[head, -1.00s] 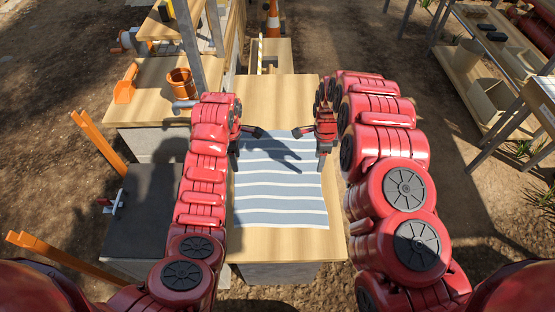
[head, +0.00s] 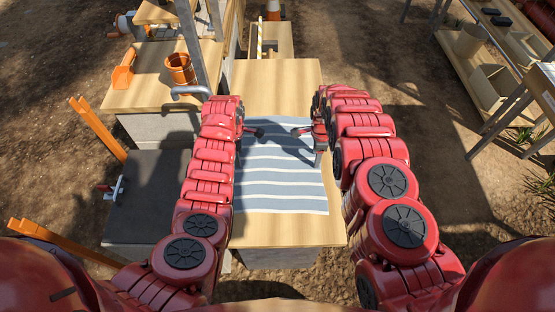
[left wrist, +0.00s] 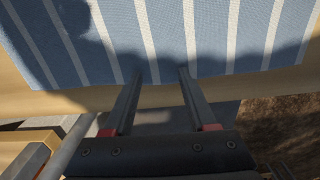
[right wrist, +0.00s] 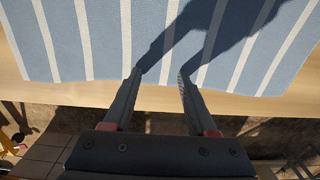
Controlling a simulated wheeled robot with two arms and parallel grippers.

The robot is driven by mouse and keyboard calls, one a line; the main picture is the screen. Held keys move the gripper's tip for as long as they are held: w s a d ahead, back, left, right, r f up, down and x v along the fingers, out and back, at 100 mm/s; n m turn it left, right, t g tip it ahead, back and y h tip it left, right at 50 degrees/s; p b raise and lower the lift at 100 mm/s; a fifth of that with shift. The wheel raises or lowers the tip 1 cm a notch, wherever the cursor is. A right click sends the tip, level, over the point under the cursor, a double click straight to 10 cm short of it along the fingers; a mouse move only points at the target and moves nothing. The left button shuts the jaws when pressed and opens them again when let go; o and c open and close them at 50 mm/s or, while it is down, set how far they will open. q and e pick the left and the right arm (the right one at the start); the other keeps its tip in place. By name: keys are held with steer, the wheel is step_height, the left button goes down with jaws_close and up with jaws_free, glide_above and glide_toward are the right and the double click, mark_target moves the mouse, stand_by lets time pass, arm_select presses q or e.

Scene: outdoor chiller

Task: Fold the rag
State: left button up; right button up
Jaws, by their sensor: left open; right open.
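The rag (head: 280,180) is blue-grey with white stripes and lies flat, spread out on the wooden table in the head view. My left gripper (head: 250,143) is open at the rag's left edge toward the far end. In the left wrist view its fingers (left wrist: 160,75) point at the rag's edge (left wrist: 205,40), with nothing between them. My right gripper (head: 306,143) is open at the rag's right edge toward the far end. In the right wrist view its fingers (right wrist: 160,75) reach the rag's edge (right wrist: 100,40) and are empty. Whether the fingertips touch the cloth I cannot tell.
The wooden table (head: 275,85) is bare beyond the rag and in a strip at its near end. A side table at left holds an orange pot (head: 180,69) and an orange scoop (head: 124,75). A shelf with bins (head: 495,85) stands at right.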

arm_select(q)
steer(key=shift+f, duration=0.25)
arm_select(e)
steer(key=shift+f, duration=0.25)
arm_select(q)
steer(key=shift+r, duration=0.15)
arm_select(e)
steer(key=shift+r, duration=0.15)
arm_select(q)
jaws_close()
arm_select(e)
jaws_close()
